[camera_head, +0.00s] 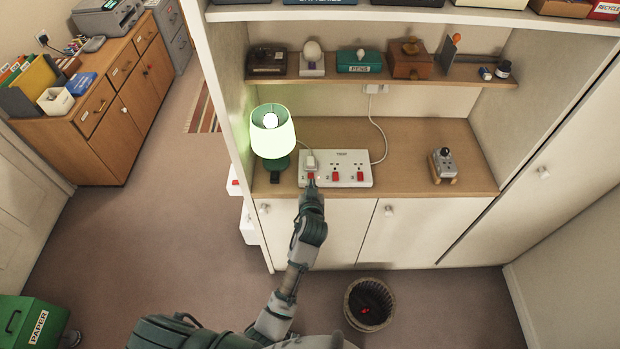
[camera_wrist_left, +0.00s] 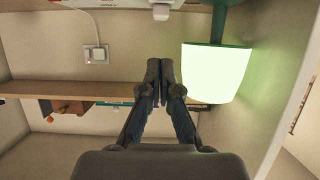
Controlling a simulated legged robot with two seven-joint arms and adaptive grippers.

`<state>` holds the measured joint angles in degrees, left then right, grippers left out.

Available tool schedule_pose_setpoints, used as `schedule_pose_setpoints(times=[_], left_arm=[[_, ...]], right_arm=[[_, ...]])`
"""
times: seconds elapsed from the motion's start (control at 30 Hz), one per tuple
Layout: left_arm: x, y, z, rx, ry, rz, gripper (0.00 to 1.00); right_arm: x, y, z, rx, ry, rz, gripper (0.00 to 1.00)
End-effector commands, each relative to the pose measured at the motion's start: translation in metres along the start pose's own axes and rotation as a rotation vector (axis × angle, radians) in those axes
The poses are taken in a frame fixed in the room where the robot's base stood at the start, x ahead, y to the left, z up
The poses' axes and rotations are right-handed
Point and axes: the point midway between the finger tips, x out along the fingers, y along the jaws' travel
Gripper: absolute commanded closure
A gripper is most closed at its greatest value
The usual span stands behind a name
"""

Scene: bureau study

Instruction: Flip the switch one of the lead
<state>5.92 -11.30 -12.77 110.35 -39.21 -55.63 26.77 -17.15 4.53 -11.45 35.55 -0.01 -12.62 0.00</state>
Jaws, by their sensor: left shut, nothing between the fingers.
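A white extension lead (camera_head: 346,161) lies on the wooden counter, with several red switches along its front edge. The leftmost switch (camera_head: 311,176) sits below a white plug (camera_head: 310,161) in the left socket. My left gripper (camera_head: 311,185) is shut and empty, its tips right at the front of that switch; I cannot tell whether they touch it. In the left wrist view its fingers (camera_wrist_left: 159,75) are together, and only an edge of the lead (camera_wrist_left: 90,3) and the plug (camera_wrist_left: 160,11) show at the top. My right gripper is not in view.
A lit green lamp (camera_head: 272,137) stands close left of the lead; it shows in the wrist view (camera_wrist_left: 215,72). A shelf (camera_head: 440,75) with several objects hangs above. A joystick box (camera_head: 443,165) is at the right. A waste basket (camera_head: 368,304) stands on the floor.

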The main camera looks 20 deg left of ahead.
Motion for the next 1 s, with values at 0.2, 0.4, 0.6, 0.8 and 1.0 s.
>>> schedule_pose_setpoints(times=[0.2,0.4,0.6,0.8,1.0], left_arm=[[0.016,0.0,-0.001,0.003,0.001,0.0,1.0],[0.056,-0.001,-0.001,0.004,0.0,-0.001,1.0],[0.098,0.0,-0.001,0.004,-0.001,0.0,1.0],[0.106,-0.001,0.027,0.003,-0.002,0.0,1.0],[0.109,0.0,0.039,0.001,-0.001,0.001,1.0]], right_arm=[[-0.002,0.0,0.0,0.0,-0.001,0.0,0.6],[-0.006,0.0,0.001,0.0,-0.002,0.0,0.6],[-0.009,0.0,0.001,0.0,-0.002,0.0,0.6],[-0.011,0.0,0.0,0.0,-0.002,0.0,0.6],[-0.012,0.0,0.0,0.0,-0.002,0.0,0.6]])
